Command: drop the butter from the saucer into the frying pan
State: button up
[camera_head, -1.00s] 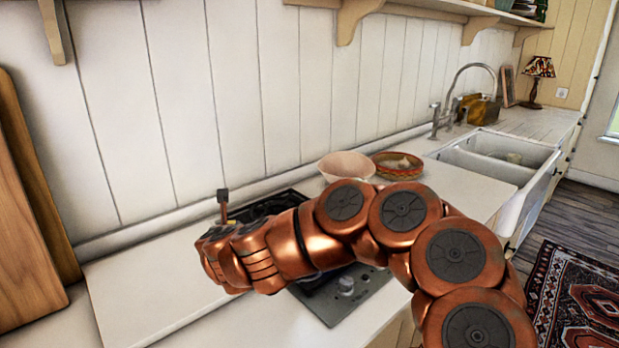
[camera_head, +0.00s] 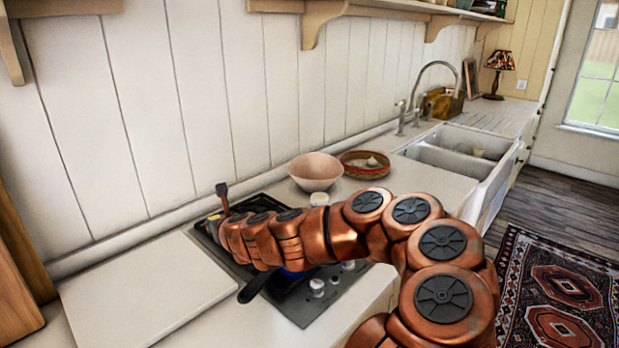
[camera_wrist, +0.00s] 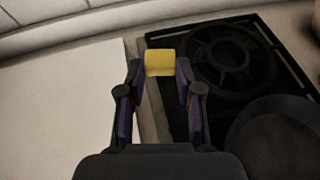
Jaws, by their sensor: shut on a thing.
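The yellow butter (camera_wrist: 159,62) is a small block held between the fingertips of my gripper (camera_wrist: 159,74) in the wrist view. They are above the hob's left edge, beside a pale board. The frying pan (camera_wrist: 278,140) shows as a dark round shape at lower right in the wrist view, apart from the butter. In the head view, its black handle (camera_head: 253,287) and a bit of its blue side (camera_head: 291,276) show below my arm, which hides the rest. The saucer is not visible in either current view.
The hob (camera_head: 312,309) is set in the white counter, with a free burner (camera_wrist: 225,55) behind the pan.

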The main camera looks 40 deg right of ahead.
jog(key=s+d+r+n+y+p, duration=0.2)
jog(key=d+r+p, duration=0.1)
jog(key=d, duration=0.5)
jog(key=shift+s+y+p, duration=0.25)
jog(key=shift+y+p, duration=0.05)
jog(key=shift+p, duration=0.15)
jog(key=shift+r, duration=0.15)
jog(key=s+d+r+n+g+y+p, duration=0.1)
jog(key=s+d+r+n+y+p, duration=0.3)
jog(key=s+d+r+p, duration=0.55)
notch_tip(320, 180, down, 8)
jog(key=s+b, duration=0.2)
jog(key=b, duration=0.5)
jog(key=shift+s+d+r+b, duration=0.2)
jog(key=shift+d+b, duration=0.15)
jog(key=shift+d, duration=0.1)
jog(key=o, duration=0.7)
